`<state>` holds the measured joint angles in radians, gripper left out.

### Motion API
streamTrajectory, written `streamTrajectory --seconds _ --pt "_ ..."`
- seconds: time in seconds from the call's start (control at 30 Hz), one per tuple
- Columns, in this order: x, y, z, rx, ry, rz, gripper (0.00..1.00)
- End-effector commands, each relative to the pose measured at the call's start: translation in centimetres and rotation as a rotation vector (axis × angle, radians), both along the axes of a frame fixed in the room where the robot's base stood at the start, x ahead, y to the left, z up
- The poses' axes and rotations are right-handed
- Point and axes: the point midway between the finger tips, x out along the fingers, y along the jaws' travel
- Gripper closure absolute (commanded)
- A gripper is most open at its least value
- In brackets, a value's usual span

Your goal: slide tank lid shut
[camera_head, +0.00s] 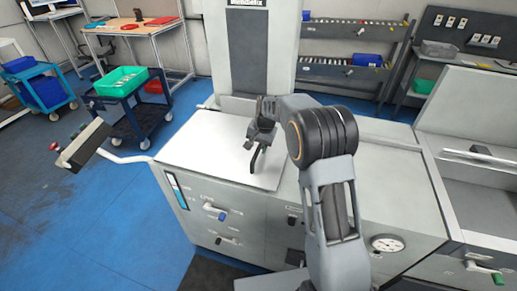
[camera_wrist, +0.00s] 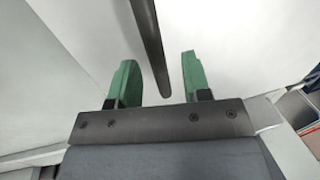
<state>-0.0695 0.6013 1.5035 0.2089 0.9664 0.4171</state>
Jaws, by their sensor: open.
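The tank lid (camera_head: 205,150) is a flat, pale plate on top of the grey machine, left of my arm. In the wrist view the pale surface (camera_wrist: 55,45) fills much of the background. A dark bar (camera_wrist: 149,45), which looks like the lid's handle, runs down between the two green fingers of my gripper (camera_wrist: 158,78). A gap shows on both sides of the bar, so the fingers appear apart from it. In the head view my gripper (camera_head: 262,140) is over the lid's right part, partly hidden by my own arm. It is open.
The machine front (camera_head: 240,222) carries small valve levers and a pressure gauge (camera_head: 387,243). A tall grey column (camera_head: 248,50) stands behind the lid. A control box (camera_head: 82,145) on a bent arm juts out left. Blue floor (camera_head: 100,220) lies clear at left.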

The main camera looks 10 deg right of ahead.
Motion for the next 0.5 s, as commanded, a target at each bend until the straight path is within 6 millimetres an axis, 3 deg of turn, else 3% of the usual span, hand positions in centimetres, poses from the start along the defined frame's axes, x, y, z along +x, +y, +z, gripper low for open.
streamTrajectory --seconds 0.5 --pt "-1.1 -1.7 9.7 0.0 -0.005 -0.001 0.56"
